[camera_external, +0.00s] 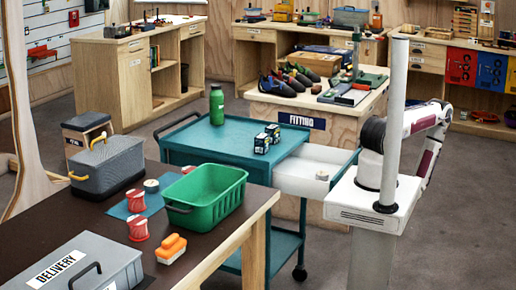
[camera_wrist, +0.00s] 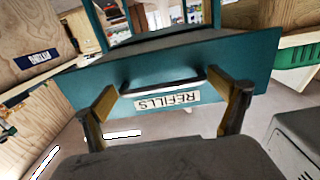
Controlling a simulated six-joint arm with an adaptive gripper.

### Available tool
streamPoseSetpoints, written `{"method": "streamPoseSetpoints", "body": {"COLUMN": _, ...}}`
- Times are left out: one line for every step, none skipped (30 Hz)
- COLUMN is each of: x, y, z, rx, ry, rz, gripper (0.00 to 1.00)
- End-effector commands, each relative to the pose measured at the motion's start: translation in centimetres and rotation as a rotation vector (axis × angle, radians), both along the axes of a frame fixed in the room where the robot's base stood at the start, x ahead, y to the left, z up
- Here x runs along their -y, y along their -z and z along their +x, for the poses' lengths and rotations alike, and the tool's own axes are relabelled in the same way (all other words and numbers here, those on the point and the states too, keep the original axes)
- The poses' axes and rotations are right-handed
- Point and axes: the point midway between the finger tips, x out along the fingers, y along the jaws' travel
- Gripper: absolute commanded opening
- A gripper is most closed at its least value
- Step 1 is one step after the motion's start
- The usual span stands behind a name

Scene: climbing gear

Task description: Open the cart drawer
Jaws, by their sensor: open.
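The teal cart (camera_external: 230,150) stands in the middle of the external view. Contact with the handle cannot be told. My gripper is hidden in the external view.
A green bottle (camera_external: 217,105) and small dark boxes (camera_external: 266,139) stand on the cart top. The table at front left holds a green bin (camera_external: 207,194) and a grey DELIVERY case (camera_external: 75,268). The wooden FITTING bench (camera_external: 340,125) is behind the drawer.

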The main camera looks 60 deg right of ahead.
Motion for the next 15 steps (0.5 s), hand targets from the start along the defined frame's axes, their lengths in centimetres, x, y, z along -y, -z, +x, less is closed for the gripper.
{"method": "streamPoseSetpoints", "body": {"x": 0.0, "y": 0.0, "z": -0.2, "rx": 0.0, "ry": 0.001, "rz": -0.001, "gripper": 0.96}}
{"method": "streamPoseSetpoints", "body": {"x": 0.0, "y": 0.0, "z": -0.3, "rx": 0.0, "ry": 0.001, "rz": -0.001, "gripper": 0.96}}
{"method": "streamPoseSetpoints", "body": {"x": 0.0, "y": 0.0, "z": -0.4, "rx": 0.0, "ry": 0.001, "rz": -0.001, "gripper": 0.96}}
{"method": "streamPoseSetpoints", "body": {"x": 0.0, "y": 0.0, "z": -0.6, "rx": 0.0, "ry": 0.001, "rz": -0.001, "gripper": 0.96}}
{"method": "streamPoseSetpoints", "body": {"x": 0.1, "y": 0.0, "z": -0.7, "rx": 0.0, "ry": 0.002, "rz": -0.001, "gripper": 0.96}}
{"method": "streamPoseSetpoints", "body": {"x": 0.1, "y": 0.0, "z": -1.0, "rx": 0.0, "ry": 0.002, "rz": -0.001, "gripper": 0.96}}
{"method": "streamPoseSetpoints", "body": {"x": 0.1, "y": 0.0, "z": -1.2, "rx": 0.0, "ry": 0.002, "rz": -0.001, "gripper": 0.96}}
{"method": "streamPoseSetpoints", "body": {"x": 0.0, "y": 0.0, "z": -1.4, "rx": 0.0, "ry": 0.002, "rz": 0.0, "gripper": 0.96}}
{"method": "streamPoseSetpoints", "body": {"x": 0.1, "y": 0.0, "z": -1.7, "rx": -0.001, "ry": 0.002, "rz": 0.0, "gripper": 0.96}}
{"method": "streamPoseSetpoints", "body": {"x": 0.1, "y": 0.0, "z": -1.9, "rx": -0.001, "ry": 0.003, "rz": 0.0, "gripper": 0.96}}
{"method": "streamPoseSetpoints", "body": {"x": 0.0, "y": 0.0, "z": -2.2, "rx": -0.001, "ry": 0.003, "rz": -0.001, "gripper": 0.96}}
{"method": "streamPoseSetpoints", "body": {"x": 0.0, "y": 0.0, "z": -2.5, "rx": -0.001, "ry": 0.003, "rz": -0.001, "gripper": 0.96}}
{"method": "streamPoseSetpoints", "body": {"x": 0.1, "y": 0.0, "z": -2.8, "rx": -0.002, "ry": 0.003, "rz": -0.001, "gripper": 0.96}}
{"method": "streamPoseSetpoints", "body": {"x": 0.1, "y": 0.0, "z": -3.1, "rx": -0.001, "ry": 0.003, "rz": -0.001, "gripper": 0.96}}
{"method": "streamPoseSetpoints", "body": {"x": 0.1, "y": 0.0, "z": -3.5, "rx": -0.001, "ry": 0.003, "rz": -0.002, "gripper": 0.96}}
